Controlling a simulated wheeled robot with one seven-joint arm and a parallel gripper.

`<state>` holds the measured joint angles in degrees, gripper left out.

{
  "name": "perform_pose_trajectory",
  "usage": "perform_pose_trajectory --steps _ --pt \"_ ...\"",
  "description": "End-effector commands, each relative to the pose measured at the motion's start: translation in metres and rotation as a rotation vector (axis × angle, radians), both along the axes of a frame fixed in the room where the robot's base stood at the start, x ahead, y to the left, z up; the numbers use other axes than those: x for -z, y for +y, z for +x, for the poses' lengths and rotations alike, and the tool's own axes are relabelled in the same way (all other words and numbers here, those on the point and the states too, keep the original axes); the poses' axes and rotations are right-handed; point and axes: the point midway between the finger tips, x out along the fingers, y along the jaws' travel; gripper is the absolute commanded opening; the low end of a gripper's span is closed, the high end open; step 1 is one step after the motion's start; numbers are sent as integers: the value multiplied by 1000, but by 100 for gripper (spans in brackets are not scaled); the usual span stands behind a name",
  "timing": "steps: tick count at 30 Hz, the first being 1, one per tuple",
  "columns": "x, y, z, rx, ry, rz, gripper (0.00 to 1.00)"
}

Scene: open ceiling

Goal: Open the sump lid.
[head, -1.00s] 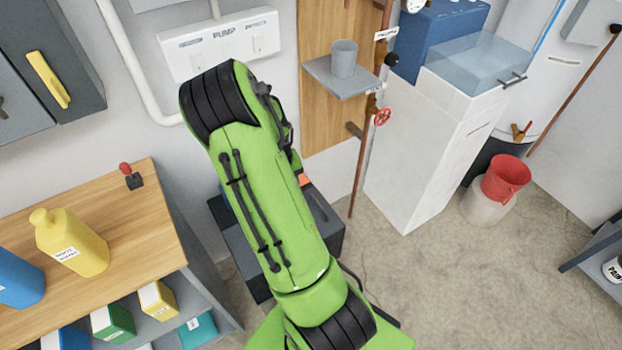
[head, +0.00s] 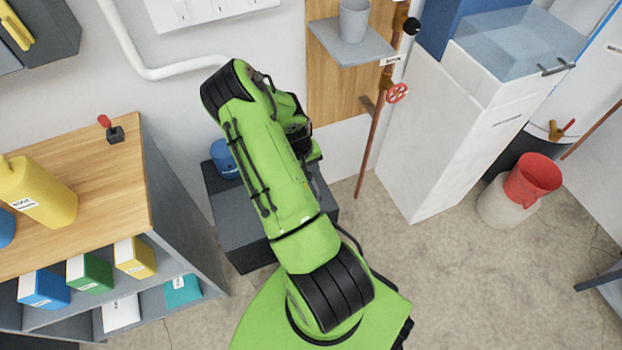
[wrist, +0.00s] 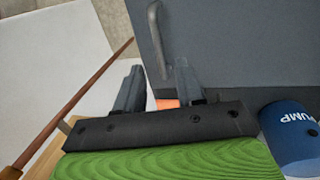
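The sump is a low dark grey box on the floor; its flat lid (head: 322,192) looks shut and is partly hidden behind my green arm in the head view. In the wrist view the grey lid (wrist: 230,45) fills the upper right, with a grey bar handle (wrist: 157,40) on it. My gripper (wrist: 158,66) is open, its two fingers apart, with the near end of the handle showing between them. I cannot tell whether they touch it. A small orange patch (wrist: 167,103) shows between the fingers. In the head view the fingers are hidden by the arm.
A blue pump (head: 225,158) stands by the box's back left and shows in the wrist view (wrist: 292,138). A copper pipe (head: 373,150) with a red valve wheel and a white cabinet (head: 440,140) stand right. A wooden-topped shelf (head: 110,200) stands left. Floor is clear at front right.

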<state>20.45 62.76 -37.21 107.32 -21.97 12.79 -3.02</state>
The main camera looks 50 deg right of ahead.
Motion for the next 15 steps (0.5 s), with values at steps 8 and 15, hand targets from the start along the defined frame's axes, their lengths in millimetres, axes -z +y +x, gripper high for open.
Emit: perform_pose_trajectory --steps 8,15 --pt "39 -7 -3 -1 -2 -1 38" --pt "39 -7 -3 0 -2 -1 38"
